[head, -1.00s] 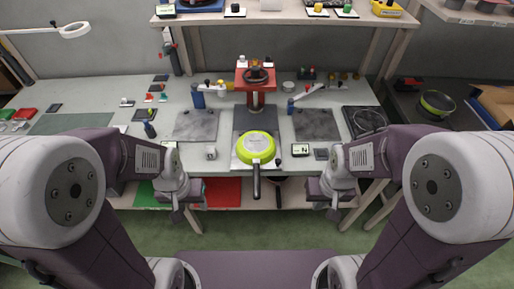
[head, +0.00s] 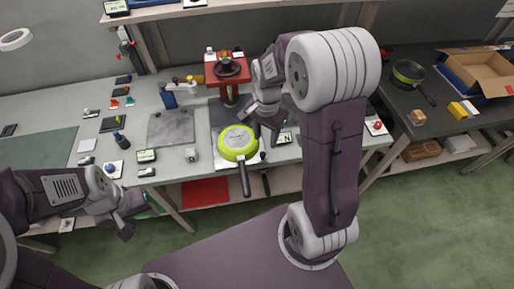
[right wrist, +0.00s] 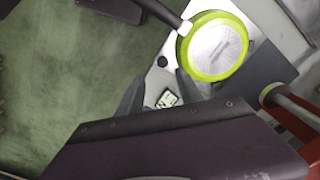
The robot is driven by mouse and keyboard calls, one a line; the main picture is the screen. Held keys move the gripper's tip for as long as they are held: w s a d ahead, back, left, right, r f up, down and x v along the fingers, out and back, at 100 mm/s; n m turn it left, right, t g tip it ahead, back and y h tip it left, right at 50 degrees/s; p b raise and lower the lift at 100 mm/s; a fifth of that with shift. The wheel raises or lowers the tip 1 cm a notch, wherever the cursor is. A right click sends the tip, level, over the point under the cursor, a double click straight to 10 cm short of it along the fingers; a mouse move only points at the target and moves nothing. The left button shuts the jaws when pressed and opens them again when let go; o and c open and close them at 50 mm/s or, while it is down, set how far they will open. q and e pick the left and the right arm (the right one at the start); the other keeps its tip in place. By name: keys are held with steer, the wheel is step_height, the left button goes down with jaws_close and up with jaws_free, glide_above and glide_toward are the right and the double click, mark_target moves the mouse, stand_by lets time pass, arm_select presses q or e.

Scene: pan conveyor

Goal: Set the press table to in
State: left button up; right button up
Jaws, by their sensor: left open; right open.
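The red press (head: 228,88) with a black handwheel stands at the back of the bench. A dark strip (head: 222,113) runs forward from it to a pale plate (head: 222,163); I cannot tell which part is the press table. A lime-green pan (head: 238,140) lies over the plate, its handle past the bench's front edge. The pan also shows in the right wrist view (right wrist: 214,48). A small black knob (right wrist: 162,61) is beside it, near a display (right wrist: 167,100). My right gripper (head: 265,130) is open and empty above the pan's right side. My left gripper (head: 130,218) is open, low in front of the bench.
A grey slab (head: 170,128) lies left of the press. A dark side bench at right holds another pan (head: 408,72) and an open cardboard box (head: 485,72).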

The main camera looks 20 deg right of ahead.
mark_target(263, 153)
steer(key=f, duration=0.8)
steer(key=shift+w+a+b, duration=0.3)
steer(key=shift+w+b, duration=0.05)
steer(key=shift+b, duration=0.05)
steer(key=shift+s+d+f, duration=0.15)
steer(key=shift+s+f, duration=0.1)
steer(key=shift+f, duration=0.15)
steer(key=shift+w, duration=0.15)
jaws_close()
steer(key=shift+w, duration=0.1)
